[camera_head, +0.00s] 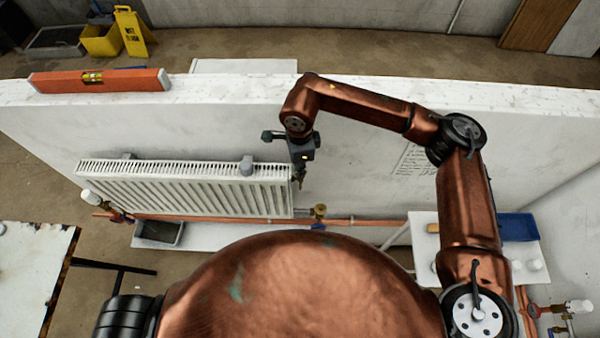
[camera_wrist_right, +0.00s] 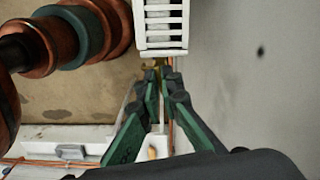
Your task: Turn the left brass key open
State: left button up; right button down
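A brass fitting (camera_head: 318,211) sits on the copper pipe at the lower right end of the white radiator (camera_head: 200,188); I cannot make out the key's shape or its turn. My right gripper (camera_head: 299,183) points down beside the radiator's right end, above and slightly left of the fitting. In the right wrist view, the green fingers (camera_wrist_right: 163,78) are a little apart with a gap between them. A small brass-coloured piece (camera_wrist_right: 158,67) shows at or just beyond their tips, below the radiator end (camera_wrist_right: 161,28); contact cannot be told. My left gripper is out of view.
A white partition wall (camera_head: 360,135) stands behind the radiator, with an orange spirit level (camera_head: 100,80) on its top ledge. A copper pipe (camera_head: 240,218) runs below the radiator. A grey tray (camera_head: 158,232) lies at lower left. A blue tray (camera_head: 518,227) sits on the right.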

jog(key=n+b, duration=0.6)
jog(key=b, duration=0.2)
jog(key=shift+f, duration=0.2)
jog(key=shift+s+r+n+b, duration=0.1)
jog(key=shift+r+n+b, duration=0.1)
jog(key=shift+n+b, duration=1.45)
jog(key=shift+n, duration=0.35)
jog(key=c, duration=2.2)
grip_release()
jog(key=shift+o, duration=0.2)
jog(key=shift+r, duration=0.2)
jog(key=shift+d+r, duration=0.1)
jog(key=shift+r, duration=3.75)
